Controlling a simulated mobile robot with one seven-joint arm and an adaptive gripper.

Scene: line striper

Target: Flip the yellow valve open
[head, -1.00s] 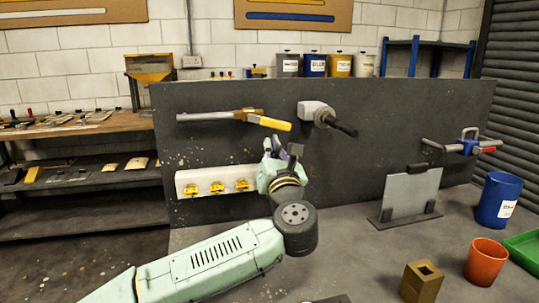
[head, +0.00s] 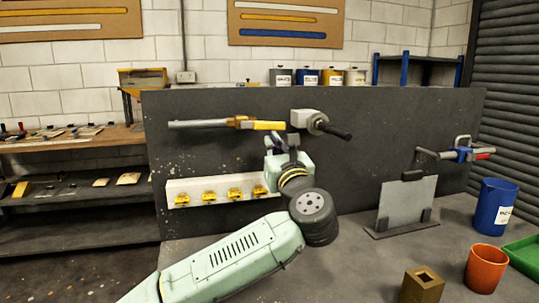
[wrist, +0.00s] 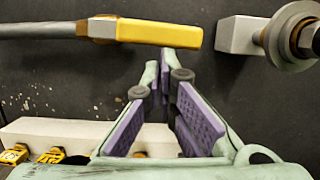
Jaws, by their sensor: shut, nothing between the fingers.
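The yellow valve handle (head: 264,126) extends right from a brass-coloured body (head: 240,122) on a grey pipe (head: 200,124), mounted on the dark panel. It lies roughly in line with the pipe, tilted slightly down to the right. In the wrist view the yellow handle (wrist: 160,32) crosses above my fingertips. My gripper (head: 287,143) is just below the handle's right end, pointing up. In the wrist view my gripper (wrist: 163,62) shows purple pads, with the tips close together and nothing between them. I cannot tell whether the tips touch the handle.
A grey fitting with a black handle (head: 330,128) is just right of the yellow handle. A white block (head: 220,186) with several yellow pieces sits below. A grey plate on a stand (head: 405,204), an orange cup (head: 486,268) and a blue bucket (head: 497,205) stand to the right.

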